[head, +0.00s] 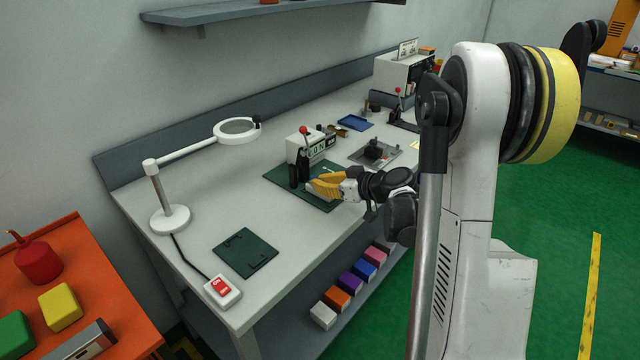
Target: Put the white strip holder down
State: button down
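My gripper (318,184) with yellow fingers is over the dark green mat (281,175) in the middle of the bench, in front of a small white machine (299,148) with a red-knobbed lever. A small pale piece shows at the fingers' lower edge; it may be the white strip holder, but it is too small and too covered to be sure. I cannot tell whether the fingers are closed on it or whether it touches the mat.
A second dark green mat (246,253) lies empty at the bench's near end, beside a white switch box (222,290). A magnifier lamp (170,218) stands at the left. Behind my gripper are a grey plate (364,158) and a blue tray (353,122). Coloured boxes (351,283) line the lower shelf.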

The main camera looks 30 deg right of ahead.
jog(key=c, duration=1.6)
grip_release()
jog(key=shift+f, duration=0.1)
jog(key=shift+s+r, duration=0.1)
jog(key=shift+r, duration=0.2)
jog(key=p+v, duration=0.4)
jog(key=v, duration=0.7)
jog(key=shift+s+d+r, duration=0.1)
jog(key=shift+s+r, duration=0.05)
jog(key=shift+s, duration=0.05)
jog(key=s+a+r+m+g+h, duration=0.1)
jog(key=s+a+g, duration=0.1)
jog(key=a, duration=0.5)
jog(key=s+a+r+m+g, duration=0.1)
jog(key=s+a+r+g, duration=0.15)
jog(key=a, duration=0.55)
jog(key=shift+s+a+r+m+g+h, duration=0.2)
jog(key=shift+s+a+r+m+h, duration=0.3)
jog(key=shift+s+a, duration=1.15)
jog(key=shift+s+a+r+m+g+h, duration=0.15)
jog(key=shift+s+a+h, duration=0.55)
jog(key=shift+s, duration=1.8)
jog(key=shift+s+a+r+m+g+h, duration=0.3)
jog(key=shift+s+a+h, duration=0.55)
jog(key=shift+s, duration=1.25)
